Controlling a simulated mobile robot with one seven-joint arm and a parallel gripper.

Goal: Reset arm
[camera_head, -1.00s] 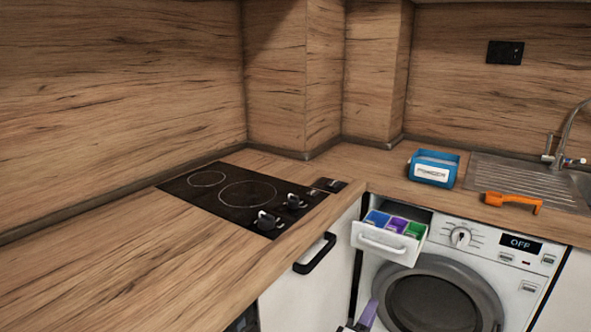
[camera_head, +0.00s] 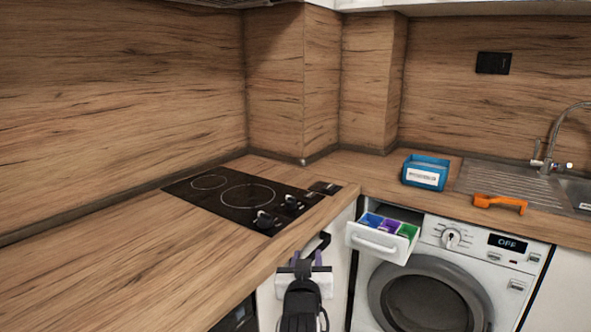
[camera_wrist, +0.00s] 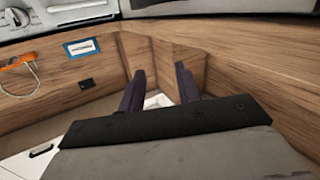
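My gripper (camera_head: 305,257) is in the lower middle of the head view, in front of the white cabinet below the counter edge. Its two dark purple fingers stand apart with nothing between them; they also show apart in the wrist view (camera_wrist: 161,75). The gripper overlaps the black cabinet handle (camera_head: 325,243) in the head view; I cannot tell whether they touch.
The washing machine (camera_head: 470,262) has its detergent drawer (camera_head: 372,243) pulled out, right of my gripper. A blue box (camera_head: 425,172) and an orange scoop (camera_head: 499,203) lie on the counter near the sink (camera_head: 577,190). A black hob (camera_head: 240,200) is set into the left counter.

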